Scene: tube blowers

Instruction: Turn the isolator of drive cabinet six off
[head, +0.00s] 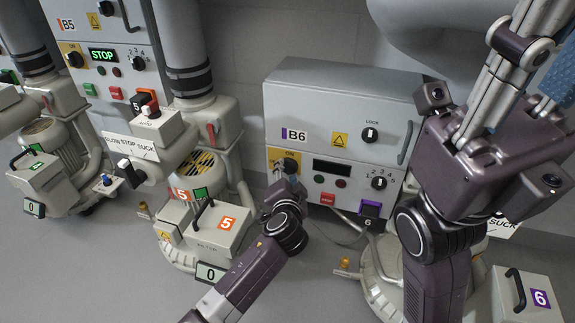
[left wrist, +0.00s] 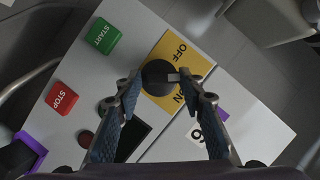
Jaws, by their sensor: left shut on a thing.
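Drive cabinet six is the grey box marked B6 (head: 340,125) in the head view. Its isolator is a black knob (left wrist: 157,74) on a yellow plate with OFF and ON printed on it, seen in the left wrist view. In the head view the yellow plate (head: 291,155) is at the cabinet's lower left. My left gripper (head: 284,178) is at the plate from below, with its fingers (left wrist: 160,82) shut on the knob from both sides. The fingers partly cover the knob, so its exact setting is unclear. My right gripper (head: 530,50) points up, cut off by the picture edge.
Cabinet B5 (head: 100,30) with a lit STOP display stands at the left. B6 also has a LOCK knob (head: 370,134), a dark display (head: 332,167) and a numbered selector (head: 379,183). My right arm covers the right side.

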